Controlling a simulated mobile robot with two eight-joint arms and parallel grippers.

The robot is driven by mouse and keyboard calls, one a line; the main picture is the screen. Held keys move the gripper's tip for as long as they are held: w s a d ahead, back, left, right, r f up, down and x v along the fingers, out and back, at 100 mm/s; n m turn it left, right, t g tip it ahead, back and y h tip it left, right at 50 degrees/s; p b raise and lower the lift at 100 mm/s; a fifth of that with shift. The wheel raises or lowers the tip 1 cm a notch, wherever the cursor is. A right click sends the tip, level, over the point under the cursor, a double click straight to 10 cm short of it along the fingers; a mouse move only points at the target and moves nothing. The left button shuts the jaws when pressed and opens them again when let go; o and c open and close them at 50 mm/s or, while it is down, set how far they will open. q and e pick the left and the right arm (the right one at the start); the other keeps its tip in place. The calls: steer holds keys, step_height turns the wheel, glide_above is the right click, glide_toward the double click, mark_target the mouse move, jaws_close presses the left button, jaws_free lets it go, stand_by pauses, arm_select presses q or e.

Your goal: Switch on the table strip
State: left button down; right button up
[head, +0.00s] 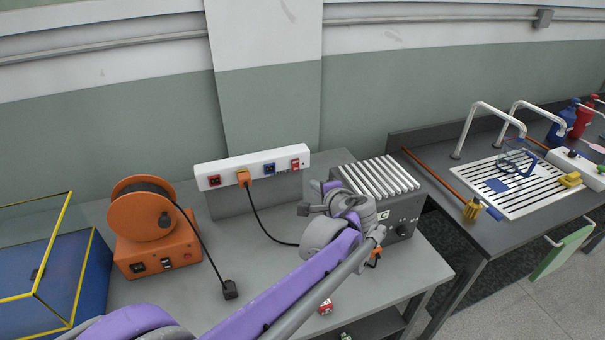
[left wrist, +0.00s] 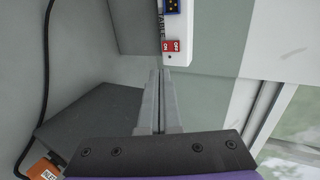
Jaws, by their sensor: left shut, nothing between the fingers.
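The table strip (head: 228,173) is a white bar raised behind the back of the grey bench. A red rocker switch (head: 295,164) sits at its right end, with a blue socket (head: 269,168) beside it. An orange plug (head: 243,177) sits further left, and a red part (head: 214,181) at the left end. My left gripper (head: 308,208) is below and right of the switch, partly hidden by its own wrist. In the left wrist view its shut, empty fingers (left wrist: 161,72) point toward the red switch (left wrist: 173,46); I cannot tell the remaining distance. My right gripper is not in view.
A grey ribbed-top unit (head: 400,215) stands right of the strip, close to my left wrist. An orange cable reel (head: 150,230) stands at left, its black plug (head: 230,289) on the bench. A blue yellow-edged box (head: 80,270) is far left. A sink bench (head: 500,240) is right.

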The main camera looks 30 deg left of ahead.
mark_target(295, 165)
arm_select(q)
steer(key=x, duration=0.9)
steer(key=r+x, duration=0.1)
steer(key=x, duration=0.4)
steer(key=shift+w+a+r, duration=0.1)
steer(key=shift+w+a, duration=0.05)
steer(key=shift+a, duration=0.1)
steer(key=shift+w+p, duration=0.1)
steer(key=shift+p, duration=0.2)
steer(key=shift+r+p, duration=0.45)
steer(key=shift+r, duration=0.35)
